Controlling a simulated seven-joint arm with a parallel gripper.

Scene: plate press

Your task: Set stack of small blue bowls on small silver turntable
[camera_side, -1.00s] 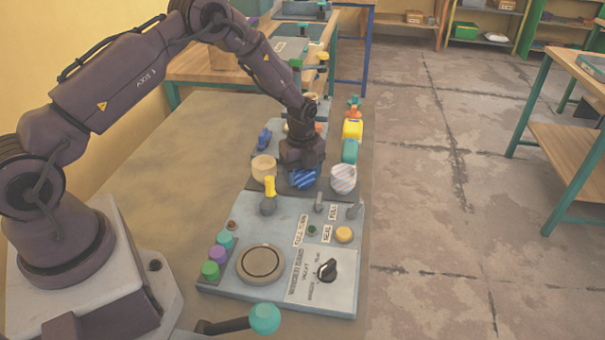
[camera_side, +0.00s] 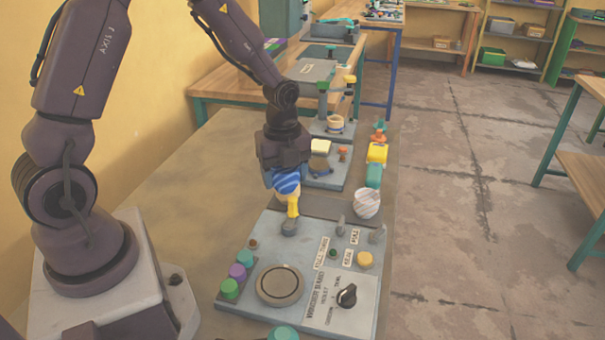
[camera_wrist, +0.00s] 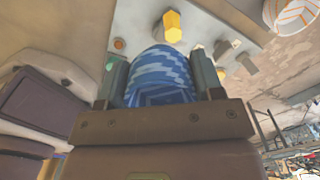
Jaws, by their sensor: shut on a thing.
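The stack of blue bowls (camera_side: 287,184), striped in lighter and darker blue, is held in my gripper (camera_side: 284,178), raised above the back of the grey panel. In the wrist view the blue stack (camera_wrist: 160,78) sits between the two fingers of my gripper (camera_wrist: 160,85), which are shut on it. The small silver turntable (camera_side: 280,285) is a round disc with a darker ring, flat on the front left of the panel. It is bare. My gripper is behind it and higher up. The turntable does not show clearly in the wrist view.
A yellow-handled lever (camera_side: 292,207) stands close in front of the held stack. The panel (camera_side: 325,310) also carries purple and green buttons (camera_side: 233,280), a yellow button (camera_side: 365,259) and a black knob (camera_side: 346,295). A white striped bowl (camera_side: 367,204) stands behind the panel at right.

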